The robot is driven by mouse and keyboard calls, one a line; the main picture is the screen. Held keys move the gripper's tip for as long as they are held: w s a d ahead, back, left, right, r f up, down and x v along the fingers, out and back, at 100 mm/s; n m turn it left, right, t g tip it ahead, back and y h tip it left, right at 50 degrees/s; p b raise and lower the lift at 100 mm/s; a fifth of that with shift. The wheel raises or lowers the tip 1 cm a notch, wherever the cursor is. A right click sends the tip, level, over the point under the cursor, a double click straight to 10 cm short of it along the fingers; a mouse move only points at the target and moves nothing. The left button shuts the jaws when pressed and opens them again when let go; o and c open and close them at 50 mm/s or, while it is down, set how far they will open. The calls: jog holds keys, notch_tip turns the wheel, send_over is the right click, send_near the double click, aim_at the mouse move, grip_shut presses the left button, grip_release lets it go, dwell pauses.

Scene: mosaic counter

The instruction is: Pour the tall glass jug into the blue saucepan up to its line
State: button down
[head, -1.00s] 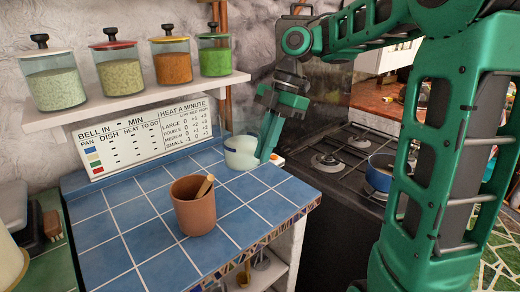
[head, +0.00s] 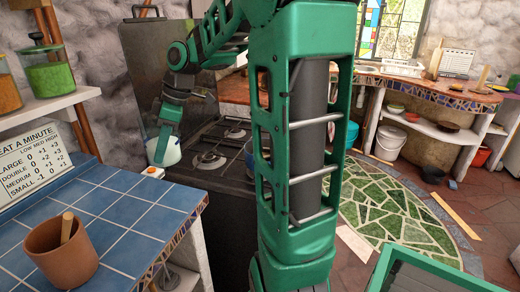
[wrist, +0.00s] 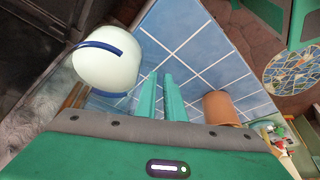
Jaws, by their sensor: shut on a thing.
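A pale, rounded vessel (head: 163,150) hangs at my gripper (head: 163,140), beyond the far right corner of the blue-tiled counter. In the wrist view the vessel (wrist: 105,68) has blue bands or handles and lies left of my gripper's fingers (wrist: 160,80). The fingers are close together on it; their contact point is hidden. It looks squat, and I cannot tell if it is the tall glass jug. The blue saucepan (head: 248,152) is on the stove, mostly hidden behind my arm.
A terracotta pot (head: 62,255) with a wooden utensil stands on the blue-tiled counter (head: 125,215). A small white and orange item (head: 152,172) is at the counter's corner. The stove (head: 205,150) is to the right. Lidded jars (head: 52,75) stand on a shelf above the chart.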

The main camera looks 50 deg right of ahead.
jog(key=s+d+f+m+t+h, duration=0.1)
jog(key=s+d+f+m+h, duration=0.2)
jog(key=d+m, duration=1)
jog(key=d+h, duration=0.1)
jog(key=d, duration=0.5)
jog(key=shift+d+t+h, duration=0.3)
notch_tip(320, 180, up, 7)
jog(key=m+t+y, duration=0.1)
jog(key=t+y, duration=0.1)
jog(key=y, duration=0.5)
jog(key=shift+a+m, duration=0.15)
jog(key=shift+m, duration=0.25)
jog(key=shift+s+d+r+t+y, duration=0.1)
jog(key=shift+d+r+t+y, duration=0.15)
jog(key=shift+y, duration=0.3)
jog(key=shift+s+d+r+t+y, duration=0.1)
jog(key=shift+d+t+y, duration=0.25)
jog(key=shift+y, duration=0.2)
jog(key=shift+s+d+m+y, duration=0.1)
jog(key=shift+d+m+y, duration=0.3)
jog(key=shift+y, duration=0.1)
dwell(2.8)
